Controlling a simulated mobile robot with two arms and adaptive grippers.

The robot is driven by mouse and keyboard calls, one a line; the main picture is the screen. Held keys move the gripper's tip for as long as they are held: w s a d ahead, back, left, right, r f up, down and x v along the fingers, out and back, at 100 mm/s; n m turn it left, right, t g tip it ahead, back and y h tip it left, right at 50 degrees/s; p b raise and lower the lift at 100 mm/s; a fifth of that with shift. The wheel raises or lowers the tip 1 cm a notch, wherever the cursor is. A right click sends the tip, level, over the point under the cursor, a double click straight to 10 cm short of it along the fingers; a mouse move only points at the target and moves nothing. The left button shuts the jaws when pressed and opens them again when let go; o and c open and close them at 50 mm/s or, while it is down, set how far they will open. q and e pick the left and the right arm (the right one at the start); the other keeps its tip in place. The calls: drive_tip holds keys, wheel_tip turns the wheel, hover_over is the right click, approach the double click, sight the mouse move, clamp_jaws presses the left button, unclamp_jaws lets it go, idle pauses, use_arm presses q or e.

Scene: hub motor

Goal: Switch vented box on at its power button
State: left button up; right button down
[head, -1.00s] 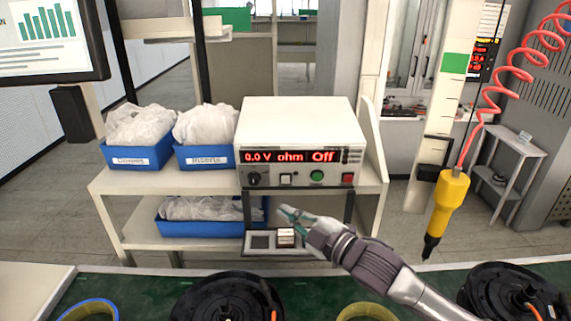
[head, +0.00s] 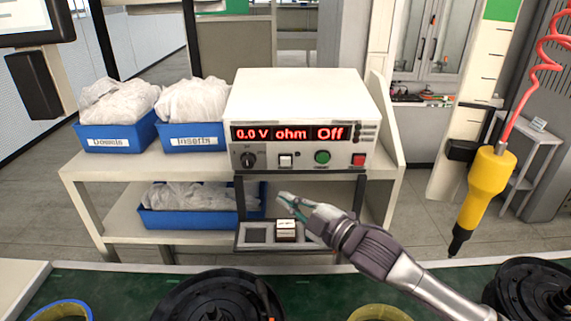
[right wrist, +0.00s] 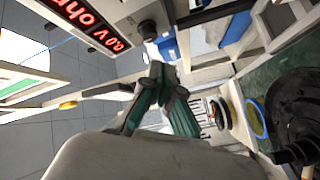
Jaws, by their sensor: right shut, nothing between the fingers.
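The vented box (head: 300,95) is a white instrument on the shelf, its red display reading "0.0 V ohm Off". Below the display are a black knob (head: 248,160), a white square button (head: 286,161), a round green button (head: 322,157) and a red button (head: 359,160). Which one is the power button is not labelled legibly. My right gripper (head: 285,196) is shut and empty, below and in front of the panel, apart from the buttons. In the right wrist view its fingertips (right wrist: 157,70) point toward the shelf, with the display (right wrist: 85,22) at upper left. My left gripper is not in view.
A small tray (head: 257,234) with a pale block (head: 286,231) hangs below the box, close to my right gripper. Blue bins (head: 118,136) stand left of the box. A yellow tool (head: 487,186) hangs at right. Black hub motors (head: 215,300) lie on the green bench.

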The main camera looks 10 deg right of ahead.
sight(285, 161)
drive_tip(key=w+d+r, duration=0.1)
drive_tip(key=w, duration=0.7)
drive_tip(key=shift+w+d, duration=0.3)
drive_tip(key=shift+d, duration=0.1)
drive_tip(key=shift+r, duration=0.1)
drive_tip(key=shift+w, duration=0.1)
idle(1.0)
drive_tip(key=shift+w+p, duration=0.3)
drive_tip(key=shift+p, duration=0.05)
